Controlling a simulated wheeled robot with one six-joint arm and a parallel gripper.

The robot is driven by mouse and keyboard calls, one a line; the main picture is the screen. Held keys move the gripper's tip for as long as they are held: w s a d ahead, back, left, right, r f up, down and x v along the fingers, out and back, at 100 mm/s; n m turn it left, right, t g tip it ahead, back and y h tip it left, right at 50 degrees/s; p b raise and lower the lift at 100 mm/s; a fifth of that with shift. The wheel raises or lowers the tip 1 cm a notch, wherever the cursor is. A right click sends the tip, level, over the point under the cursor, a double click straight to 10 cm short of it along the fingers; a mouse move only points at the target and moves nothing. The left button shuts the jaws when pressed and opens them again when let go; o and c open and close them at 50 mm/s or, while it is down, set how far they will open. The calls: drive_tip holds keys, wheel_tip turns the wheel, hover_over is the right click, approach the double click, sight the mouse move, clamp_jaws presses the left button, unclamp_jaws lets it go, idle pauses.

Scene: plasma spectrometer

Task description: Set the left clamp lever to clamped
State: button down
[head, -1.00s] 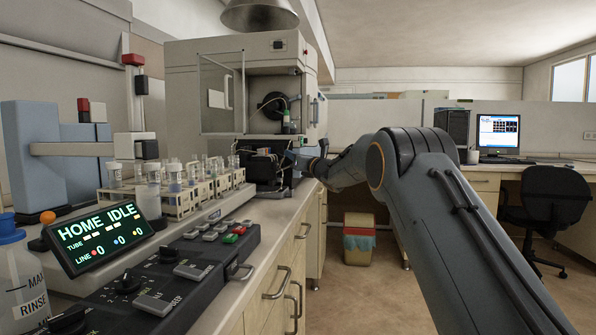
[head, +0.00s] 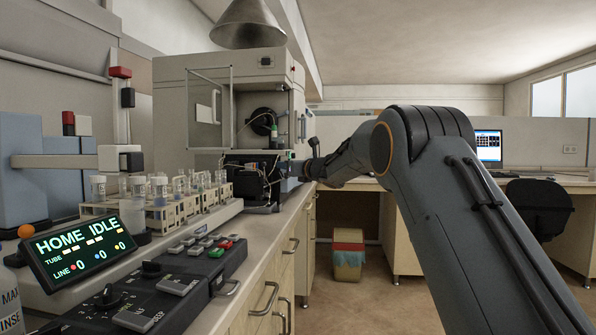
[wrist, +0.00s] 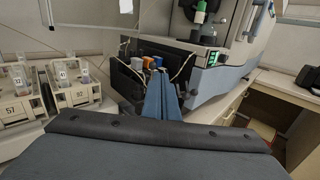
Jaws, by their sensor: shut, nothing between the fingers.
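In the wrist view, my gripper (wrist: 161,98) has its two blue fingers together with nothing between them. Its tips are in front of a dark pump unit (wrist: 127,82) at the foot of the spectrometer. Small blue (wrist: 137,63), orange (wrist: 148,62) and white (wrist: 158,61) parts show in a row just beyond the fingertips. I cannot tell which of them is the left clamp lever, nor its position. Touching or a gap cannot be told. In the head view, the dark pump unit (head: 250,176) is small and my gripper (head: 297,168) is beside its right side.
The spectrometer (head: 180,105) stands behind, with a green-topped part (wrist: 200,13) above the pump. Tube racks (head: 165,217) stand left on the bench. A display (head: 84,250) reads HOME IDLE, beside a button panel (head: 180,285). Floor is open right of the bench.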

drive_tip(key=r+v, duration=0.1)
drive_tip(key=v, duration=0.7)
drive_tip(key=shift+s+r, duration=0.25)
drive_tip(key=s+d+f+m+g+h, duration=0.25)
drive_tip(key=s+f+m+h, duration=0.25)
drive_tip(key=s+f+m, duration=0.6)
drive_tip(key=s+d+f+m+g+h, duration=0.1)
drive_tip(key=s+f+m+g+h, duration=0.45)
drive_tip(key=s+m, duration=0.9)
drive_tip(key=s+f+m+g+y, duration=0.1)
drive_tip(key=s+f+m+g, duration=0.45)
drive_tip(key=s, duration=1.15)
drive_tip(key=s+f+m+g, duration=0.2)
drive_tip(key=s+f+m, duration=0.65)
drive_tip(key=s, duration=0.85)
drive_tip(key=s+d+r+m+p, duration=0.1)
drive_tip(key=d+r+m+p, duration=0.2)
drive_tip(key=d+r+p, duration=0.6)
drive_tip(key=r+p, duration=0.1)
drive_tip(key=p, duration=0.9)
drive_tip(key=shift+p, duration=0.4)
